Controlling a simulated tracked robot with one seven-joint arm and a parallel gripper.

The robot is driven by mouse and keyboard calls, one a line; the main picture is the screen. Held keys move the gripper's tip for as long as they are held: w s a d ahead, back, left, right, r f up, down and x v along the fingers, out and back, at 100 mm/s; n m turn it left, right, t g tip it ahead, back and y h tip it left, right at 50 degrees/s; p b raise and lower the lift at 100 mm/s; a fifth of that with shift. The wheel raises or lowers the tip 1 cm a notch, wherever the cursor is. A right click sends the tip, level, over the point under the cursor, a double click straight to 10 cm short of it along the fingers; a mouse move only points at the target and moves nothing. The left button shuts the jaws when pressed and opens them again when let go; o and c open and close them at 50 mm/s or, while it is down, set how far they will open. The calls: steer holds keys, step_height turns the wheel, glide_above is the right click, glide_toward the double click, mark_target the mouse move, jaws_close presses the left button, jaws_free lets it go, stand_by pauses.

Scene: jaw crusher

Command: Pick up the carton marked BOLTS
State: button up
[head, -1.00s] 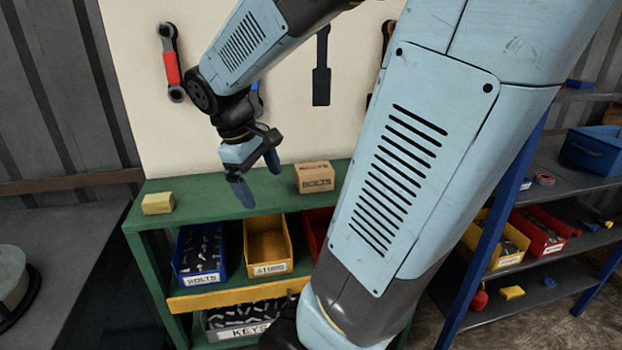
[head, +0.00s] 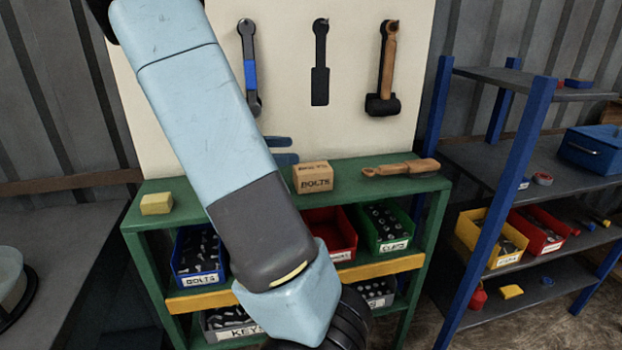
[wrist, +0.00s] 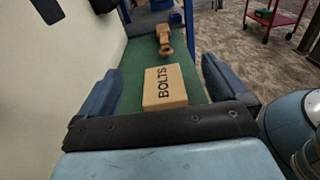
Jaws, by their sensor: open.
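The BOLTS carton (head: 313,178) is a small brown box on the green top shelf (head: 345,188) of the bench, below the tool board. In the wrist view the carton (wrist: 165,88) lies ahead between the two open blue fingers of my gripper (wrist: 160,88), touching neither as far as I can see. In the head view only the blue fingers of my gripper (head: 281,150) show, just left of the carton; my arm hides the rest.
A brown-handled brush (head: 400,168) lies right of the carton, and a yellow block (head: 157,204) sits at the shelf's left end. The tool board (head: 290,100) stands close behind. A blue-framed rack (head: 510,200) stands to the right.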

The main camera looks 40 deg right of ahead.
glide_toward(311, 172)
steer(key=shift+n+h, duration=0.3)
steer(key=shift+h, duration=0.1)
steer(key=d, duration=0.1)
steer(key=d+f, duration=0.2)
steer(key=d, duration=0.1)
steer(key=shift+w, duration=0.3)
steer(key=x, duration=0.7)
steer(key=shift+s+d, duration=0.2)
steer(key=shift+d, duration=0.05)
steer(key=c, duration=1.4)
